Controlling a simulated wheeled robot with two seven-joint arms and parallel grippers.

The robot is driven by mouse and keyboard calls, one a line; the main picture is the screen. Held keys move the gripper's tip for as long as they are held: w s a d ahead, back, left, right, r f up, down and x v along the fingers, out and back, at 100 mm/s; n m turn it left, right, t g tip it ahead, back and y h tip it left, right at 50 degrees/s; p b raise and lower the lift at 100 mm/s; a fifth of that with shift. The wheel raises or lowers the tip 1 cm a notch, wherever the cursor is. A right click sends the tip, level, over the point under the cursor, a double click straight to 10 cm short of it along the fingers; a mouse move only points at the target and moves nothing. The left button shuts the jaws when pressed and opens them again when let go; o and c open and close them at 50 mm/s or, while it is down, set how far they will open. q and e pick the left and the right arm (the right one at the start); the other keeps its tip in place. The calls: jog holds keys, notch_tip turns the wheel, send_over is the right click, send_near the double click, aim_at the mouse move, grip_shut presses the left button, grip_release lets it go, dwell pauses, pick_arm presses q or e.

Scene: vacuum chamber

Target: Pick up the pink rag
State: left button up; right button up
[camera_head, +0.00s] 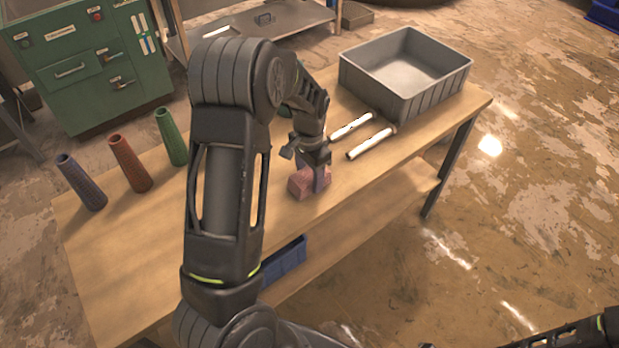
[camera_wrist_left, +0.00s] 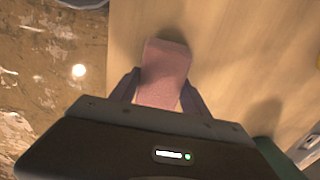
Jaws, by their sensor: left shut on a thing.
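The pink rag (camera_head: 301,184) is on the wooden table, near its front edge, in the head view. It also shows as a pink block-like piece in the left wrist view (camera_wrist_left: 165,72). My left gripper (camera_head: 318,182) points down onto the rag, with a finger on its near side. In the left wrist view the two fingers of the left gripper (camera_wrist_left: 160,93) stand on either side of the rag and are shut on it. I cannot tell whether the rag touches the table. My right gripper is not visible; only part of my right arm shows at the lower right.
A grey bin (camera_head: 430,88) stands at the table's far right. Two white rods (camera_head: 371,144) lie beside it. Blue (camera_head: 82,183), red (camera_head: 130,163) and green (camera_head: 170,137) cones stand at the left. A blue bin (camera_head: 284,262) sits below the tabletop. A green cabinet (camera_head: 85,65) is behind.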

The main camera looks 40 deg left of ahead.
aim_at(309, 174)
pick_arm(q)
notch_tip(309, 174, up, 9)
jog(key=shift+r+b, duration=0.1)
jog(key=shift+b, duration=0.55)
